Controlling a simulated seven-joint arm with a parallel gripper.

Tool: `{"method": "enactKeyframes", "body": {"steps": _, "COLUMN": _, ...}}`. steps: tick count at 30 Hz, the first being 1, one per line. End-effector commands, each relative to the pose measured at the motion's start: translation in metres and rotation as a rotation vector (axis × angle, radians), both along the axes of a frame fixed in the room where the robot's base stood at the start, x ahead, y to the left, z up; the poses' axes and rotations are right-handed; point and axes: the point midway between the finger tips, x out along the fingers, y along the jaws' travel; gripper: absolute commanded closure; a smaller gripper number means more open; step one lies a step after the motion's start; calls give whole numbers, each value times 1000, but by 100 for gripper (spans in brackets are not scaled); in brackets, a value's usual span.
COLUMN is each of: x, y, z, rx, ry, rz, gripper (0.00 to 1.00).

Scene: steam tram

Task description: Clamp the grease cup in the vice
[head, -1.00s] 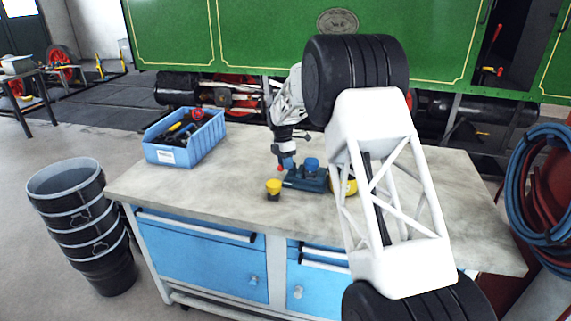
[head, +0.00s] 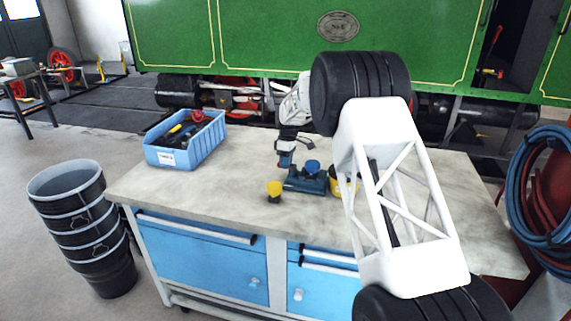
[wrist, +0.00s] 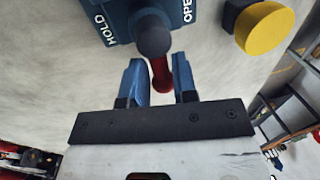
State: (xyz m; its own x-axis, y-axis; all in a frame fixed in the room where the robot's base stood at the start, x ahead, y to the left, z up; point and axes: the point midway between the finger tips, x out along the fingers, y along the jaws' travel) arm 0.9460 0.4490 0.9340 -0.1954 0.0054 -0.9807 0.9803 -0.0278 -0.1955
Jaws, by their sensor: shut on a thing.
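The dark blue vice (head: 305,184) stands on the workbench; the wrist view shows part of its body (wrist: 120,12) marked HOLD and OPEN. A blue-capped piece (head: 312,165) sits at the top of the vice; I cannot tell how firmly it is held. My gripper (head: 284,164) is at the vice's left end. In the wrist view its blue fingers (wrist: 160,82) are shut on a red lever handle (wrist: 161,74), below a dark round knob (wrist: 152,36). A yellow-capped cup with a dark base (head: 274,191) stands apart at the front left; it also shows in the wrist view (wrist: 263,27). Which piece is the grease cup is unclear.
A blue bin (head: 185,143) of tools stands at the bench's back left. A yellow object (head: 335,186) beside the vice is partly hidden by my arm. Stacked black buckets (head: 84,225) stand left of the bench. The bench's front left is clear.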

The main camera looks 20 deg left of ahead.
Motion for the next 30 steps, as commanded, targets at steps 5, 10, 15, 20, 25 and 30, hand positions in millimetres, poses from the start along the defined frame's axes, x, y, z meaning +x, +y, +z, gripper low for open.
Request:
{"method": "enactKeyframes", "body": {"steps": 5, "x": 6, "y": -1, "z": 1, "rx": 2, "ry": -2, "rz": -166, "gripper": 97}}
{"method": "enactKeyframes", "body": {"steps": 10, "x": 10, "y": -3, "z": 2, "rx": 2, "ry": -1, "rz": -328, "gripper": 97}}
{"method": "enactKeyframes", "body": {"steps": 15, "x": 14, "y": -5, "z": 1, "rx": 2, "ry": -1, "rz": -487, "gripper": 97}}
{"method": "enactKeyframes", "body": {"steps": 20, "x": 17, "y": -8, "z": 1, "rx": 2, "ry": -2, "rz": -622, "gripper": 97}}
{"method": "enactKeyframes", "body": {"steps": 25, "x": 19, "y": -11, "z": 2, "rx": 1, "ry": -1, "rz": -734, "gripper": 97}}
{"method": "enactKeyframes", "body": {"steps": 30, "x": 21, "y": -12, "z": 2, "rx": 2, "ry": -2, "rz": -804, "gripper": 97}}
